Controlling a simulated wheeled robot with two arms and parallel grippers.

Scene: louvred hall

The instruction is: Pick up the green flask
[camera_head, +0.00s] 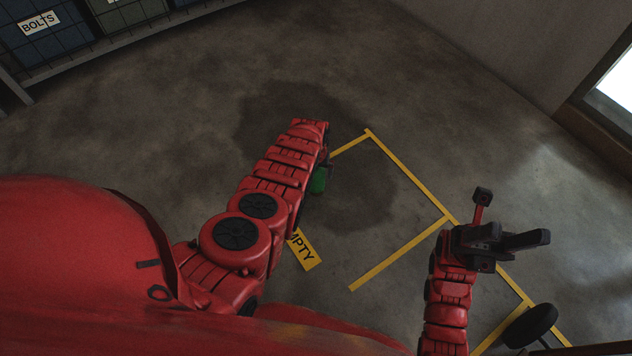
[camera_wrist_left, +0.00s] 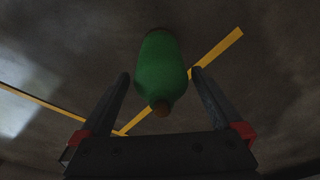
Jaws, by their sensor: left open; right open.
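The green flask (camera_head: 318,181) is on the floor in the head view, partly hidden behind my left arm. In the left wrist view the green flask (camera_wrist_left: 161,68) has a brown cap at its near end and lies between the lines of my left gripper's two fingers. My left gripper (camera_wrist_left: 160,92) is open, with a finger on either side of the flask and gaps visible. In the head view the left gripper is mostly hidden by its own arm. My right gripper (camera_head: 520,240) is open and empty, to the right and away from the flask.
Yellow floor lines (camera_head: 405,190) mark bays around the flask. A yellow sign reading "MPTY" (camera_head: 304,250) lies beside my left arm, partly covered. A shelf with bins labelled "BOLTS" (camera_head: 39,24) stands at upper left. A wheel-like dark object (camera_head: 530,325) is at lower right. Open floor lies beyond.

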